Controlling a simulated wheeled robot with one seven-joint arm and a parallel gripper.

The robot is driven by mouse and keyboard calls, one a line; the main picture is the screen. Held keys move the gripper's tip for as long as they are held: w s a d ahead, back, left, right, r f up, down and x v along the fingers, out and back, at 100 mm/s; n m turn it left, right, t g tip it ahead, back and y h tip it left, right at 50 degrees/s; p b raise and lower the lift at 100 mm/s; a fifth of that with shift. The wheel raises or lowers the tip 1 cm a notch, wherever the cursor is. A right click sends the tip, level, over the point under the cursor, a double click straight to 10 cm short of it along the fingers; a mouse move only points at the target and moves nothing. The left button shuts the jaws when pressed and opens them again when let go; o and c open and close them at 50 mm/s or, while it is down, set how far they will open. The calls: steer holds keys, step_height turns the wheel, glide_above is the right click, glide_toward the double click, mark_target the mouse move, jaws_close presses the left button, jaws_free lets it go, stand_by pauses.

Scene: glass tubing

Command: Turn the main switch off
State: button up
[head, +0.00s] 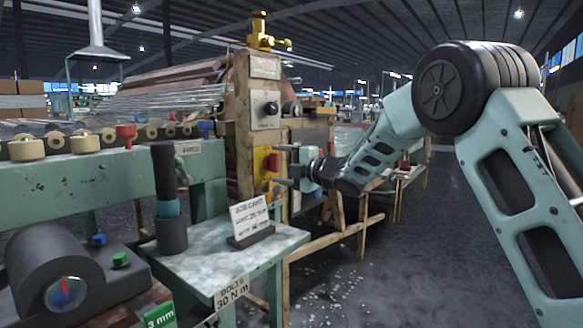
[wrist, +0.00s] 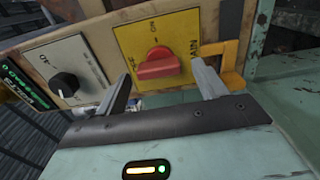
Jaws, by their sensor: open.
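The main switch is a red rotary handle (wrist: 158,65) on a yellow plate (wrist: 125,35), fixed to the worn beige panel. In the head view the red handle (head: 273,162) sits on the yellow plate (head: 260,172) at the post's side. My gripper (head: 281,165) is open in front of the plate, fingers pointing at it. In the wrist view my gripper (wrist: 161,73) has one finger on each side of the handle, with no clear contact visible.
A black knob on a white plate (wrist: 48,62) is left of the switch in the wrist view. A yellow bracket (wrist: 232,58) stands close by the right finger. A small table (head: 205,265) with a sign (head: 250,218) and a dark cylinder holder (head: 171,235) stands below left.

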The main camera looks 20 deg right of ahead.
steer(key=p+v, duration=0.3)
steer(key=v, duration=1.4)
steer(key=shift+s+d, duration=0.1)
steer(key=shift+d, duration=0.05)
